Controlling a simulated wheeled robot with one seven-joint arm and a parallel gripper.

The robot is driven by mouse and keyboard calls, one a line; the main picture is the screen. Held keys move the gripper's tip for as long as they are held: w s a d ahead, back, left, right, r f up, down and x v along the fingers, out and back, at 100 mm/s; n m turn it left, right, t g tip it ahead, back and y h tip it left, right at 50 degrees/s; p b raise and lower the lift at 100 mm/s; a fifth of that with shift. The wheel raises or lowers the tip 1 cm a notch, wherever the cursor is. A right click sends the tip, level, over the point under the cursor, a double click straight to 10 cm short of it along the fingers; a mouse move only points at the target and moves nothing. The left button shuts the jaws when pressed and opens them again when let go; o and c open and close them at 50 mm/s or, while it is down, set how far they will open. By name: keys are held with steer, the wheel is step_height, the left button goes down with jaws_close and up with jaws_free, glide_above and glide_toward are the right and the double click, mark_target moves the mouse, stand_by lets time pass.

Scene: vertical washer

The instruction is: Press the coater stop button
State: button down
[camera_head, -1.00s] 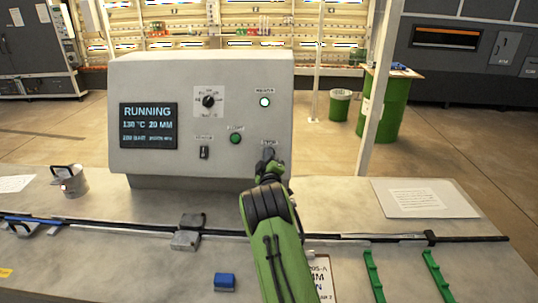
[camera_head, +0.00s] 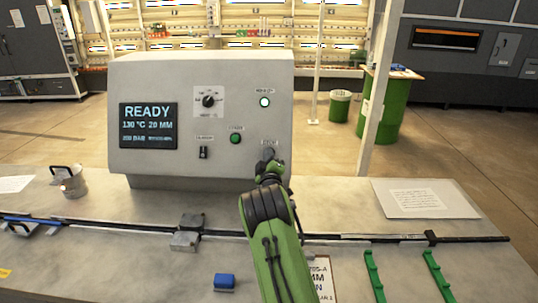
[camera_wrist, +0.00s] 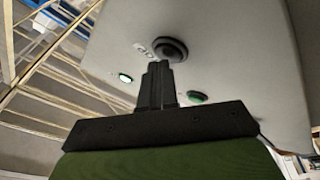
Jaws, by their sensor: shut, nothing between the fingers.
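The grey coater control box (camera_head: 140,82) stands on the bench, and its display (camera_head: 148,125) reads READY, 130 °C and 20 MM. The stop label shows at its lower right face, just above my gripper (camera_head: 268,160), which hides most of the button there. In the wrist view, a dark round button (camera_wrist: 171,49) lies just beyond the tips of my gripper (camera_wrist: 160,68). My gripper is shut and empty, close in front of that button. I cannot tell whether the tips touch it.
A green button (camera_head: 235,139), a switch (camera_head: 204,152), a dial (camera_head: 209,101) and a lit indicator (camera_head: 264,102) are on the same face. A dark bar (camera_head: 335,238) runs along the bench. A paper sheet (camera_head: 420,199) lies at the right.

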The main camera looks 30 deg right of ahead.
steer(key=shift+s+a+r+b, duration=0.3)
steer(key=shift+s+a, duration=0.1)
steer(key=shift+s, duration=0.15)
steer(key=shift+s, duration=0.1)
steer(key=shift+s+a+r+b, duration=0.5)
steer(key=shift+s+a+r, duration=0.15)
steer(key=shift+s, duration=0.2)
steer(key=shift+s+a+r+b, duration=0.5)
steer(key=shift+s+a, duration=0.2)
steer(key=shift+s, duration=0.15)
